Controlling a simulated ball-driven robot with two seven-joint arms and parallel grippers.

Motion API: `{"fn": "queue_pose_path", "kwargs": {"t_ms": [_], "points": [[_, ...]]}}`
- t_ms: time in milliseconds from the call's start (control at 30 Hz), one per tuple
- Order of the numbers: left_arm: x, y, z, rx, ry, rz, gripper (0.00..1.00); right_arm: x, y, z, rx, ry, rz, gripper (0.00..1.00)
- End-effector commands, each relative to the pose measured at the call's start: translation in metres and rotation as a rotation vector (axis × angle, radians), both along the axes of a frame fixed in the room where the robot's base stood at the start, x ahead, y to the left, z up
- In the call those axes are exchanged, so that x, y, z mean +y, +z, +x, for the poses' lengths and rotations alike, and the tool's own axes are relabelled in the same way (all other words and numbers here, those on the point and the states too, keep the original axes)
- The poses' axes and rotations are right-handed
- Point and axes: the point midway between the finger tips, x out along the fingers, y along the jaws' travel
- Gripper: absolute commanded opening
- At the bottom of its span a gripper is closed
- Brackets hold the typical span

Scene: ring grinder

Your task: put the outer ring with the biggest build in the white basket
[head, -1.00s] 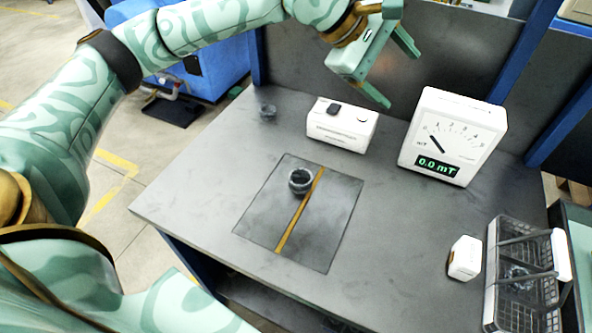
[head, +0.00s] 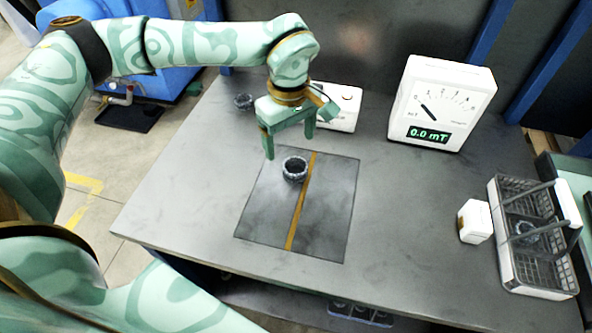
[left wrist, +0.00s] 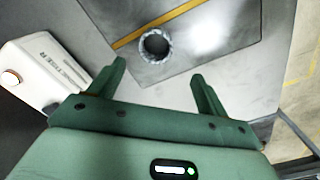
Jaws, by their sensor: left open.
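A dark grey ring (head: 295,169) lies on the dark square mat, touching or close to its yellow stripe. It also shows in the left wrist view (left wrist: 155,46), beyond the fingertips. Another dark ring (head: 244,101) sits at the table's back left. The white basket (head: 540,289) with grey mesh is at the right and holds a dark ring (head: 526,231). My left gripper (head: 289,142) is open and empty, pointing down just behind the ring on the mat. Its open fingers show in the left wrist view (left wrist: 159,70). My right gripper is not in view.
A white box (head: 337,107) stands behind my left gripper, partly hidden by it. A white meter (head: 440,103) reading 0.0 mT stands at the back right. A small white block (head: 474,221) is beside the basket.

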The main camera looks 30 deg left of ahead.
Motion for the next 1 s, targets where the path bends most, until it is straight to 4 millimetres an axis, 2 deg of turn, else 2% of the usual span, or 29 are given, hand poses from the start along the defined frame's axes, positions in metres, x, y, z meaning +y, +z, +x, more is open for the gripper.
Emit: {"fn": "queue_pose_path", "kwargs": {"t_ms": [33, 100, 367, 600, 833, 867, 1000], "points": [[0.0, -0.012, 0.0, 0.003, 0.0, -0.001, 0.77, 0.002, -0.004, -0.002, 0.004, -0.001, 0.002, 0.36], [0.0, -0.02, 0.0, 0.001, 0.0, 0.0, 0.77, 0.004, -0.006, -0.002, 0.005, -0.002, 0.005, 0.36], [-0.003, -0.039, 0.002, 0.0, -0.001, -0.002, 0.77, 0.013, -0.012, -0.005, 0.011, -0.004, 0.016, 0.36], [-0.008, -0.077, 0.005, 0.0, 0.0, -0.001, 0.77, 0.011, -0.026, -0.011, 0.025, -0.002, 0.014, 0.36], [-0.008, -0.077, 0.006, -0.003, 0.0, 0.0, 0.77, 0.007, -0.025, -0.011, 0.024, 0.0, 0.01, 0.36], [-0.008, -0.077, 0.005, -0.003, 0.0, 0.0, 0.72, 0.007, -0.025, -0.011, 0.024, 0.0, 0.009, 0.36], [-0.008, -0.077, 0.005, -0.003, 0.0, 0.0, 0.33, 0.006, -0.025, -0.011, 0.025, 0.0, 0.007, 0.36]]}}
